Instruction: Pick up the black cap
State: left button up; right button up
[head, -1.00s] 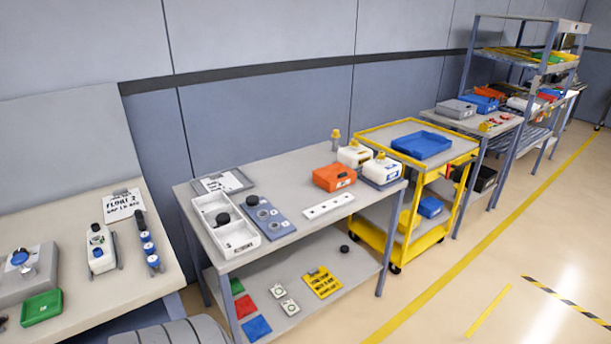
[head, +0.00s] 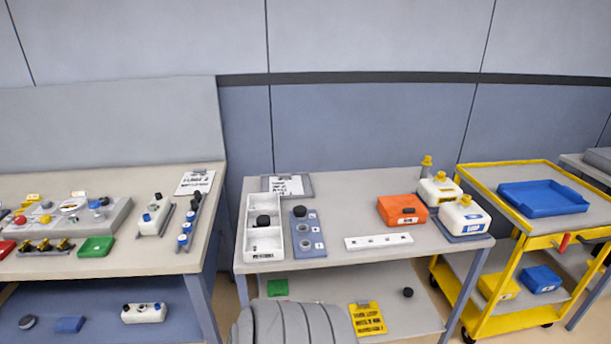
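Black caps show in several places. One black cap (head: 263,221) sits in the white divided tray (head: 250,254) on the middle table. Another black cap (head: 299,211) is at the back end of the grey-blue plate (head: 308,254), which has two ringed sockets in front of it. A small round black piece (head: 408,292) lies on the lower shelf. The frames do not tell which of these the task means. Neither of my grippers is in view.
An orange case (head: 402,210), white jugs (head: 464,218) and a white strip (head: 379,242) share the middle table (head: 345,200). A workbench (head: 140,265) with small parts stands left. A yellow cart (head: 487,313) with a blue tray (head: 543,197) stands right.

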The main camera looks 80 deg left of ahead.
aim_at(299, 211)
jog(key=u, duration=0.55)
jog(key=i, duration=0.75)
jog(key=u, duration=0.8)
